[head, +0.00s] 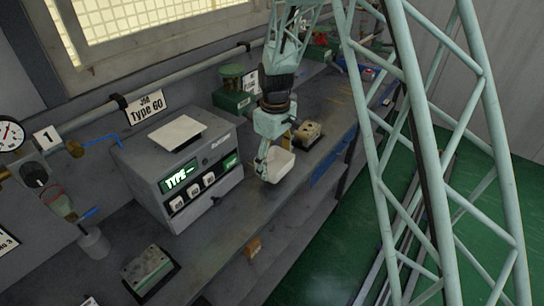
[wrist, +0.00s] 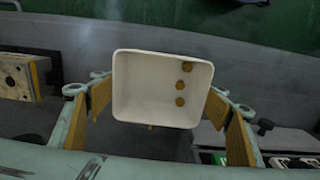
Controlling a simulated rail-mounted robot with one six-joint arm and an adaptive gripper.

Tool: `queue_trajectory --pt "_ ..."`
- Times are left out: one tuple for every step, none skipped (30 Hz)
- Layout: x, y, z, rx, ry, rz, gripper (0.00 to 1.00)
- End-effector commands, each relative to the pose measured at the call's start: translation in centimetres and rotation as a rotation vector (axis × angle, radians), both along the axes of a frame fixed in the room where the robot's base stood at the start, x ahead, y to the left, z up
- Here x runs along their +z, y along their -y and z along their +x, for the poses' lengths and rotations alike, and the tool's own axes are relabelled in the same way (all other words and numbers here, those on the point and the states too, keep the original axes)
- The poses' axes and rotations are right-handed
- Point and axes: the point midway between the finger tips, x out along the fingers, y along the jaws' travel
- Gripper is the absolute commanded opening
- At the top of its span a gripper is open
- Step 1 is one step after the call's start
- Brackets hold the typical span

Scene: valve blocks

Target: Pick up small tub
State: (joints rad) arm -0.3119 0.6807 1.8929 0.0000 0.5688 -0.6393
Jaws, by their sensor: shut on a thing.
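The small tub (head: 281,166) is white and rectangular, and my gripper (head: 264,160) is shut on it at the front part of the bench. In the wrist view the tub (wrist: 140,84) sits between my two fingers with yellow pads, its open top facing the camera. Three small brass-coloured pieces (wrist: 181,85) lie in a row inside it. I cannot tell whether the tub's base touches the bench.
A grey test box (head: 178,165) with a lit "TYPE" display stands left of the tub. A beige block (head: 308,131) lies just behind it, and a green container (head: 232,100) farther back. A metal block on a dark pad (head: 148,270) sits at front left.

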Motion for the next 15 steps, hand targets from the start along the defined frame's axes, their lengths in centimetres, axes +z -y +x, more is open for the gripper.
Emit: queue_trajectory --pt "0.2 0.2 -0.8 0.0 0.001 0.001 0.56" --pt "0.2 0.3 -1.2 0.0 0.001 0.0 0.56" --pt "0.2 0.4 -1.8 0.0 0.0 0.0 0.56" --pt "0.2 0.5 -2.2 0.0 -0.001 -0.001 0.56" --pt "0.3 0.6 -2.5 0.0 0.0 0.0 0.56" --pt "0.3 0.7 -2.9 0.0 0.001 0.0 0.56" --pt "0.4 0.8 -3.3 0.0 0.001 0.0 0.56" --pt "0.4 0.8 -3.5 0.0 0.001 0.0 0.56" --pt "0.4 0.9 -3.8 0.0 0.001 0.0 0.56" --pt "0.4 1.0 -4.0 0.0 0.001 0.001 0.56" --pt "0.4 1.0 -4.2 0.0 0.0 0.0 0.56" --pt "0.4 1.1 -4.5 0.0 0.0 0.0 0.56" --pt "0.4 1.1 -4.6 0.0 0.0 0.0 0.56" --pt "0.5 1.1 -4.7 0.0 0.0 0.0 0.56" --pt "0.5 1.2 -4.8 0.0 0.0 0.0 0.56"
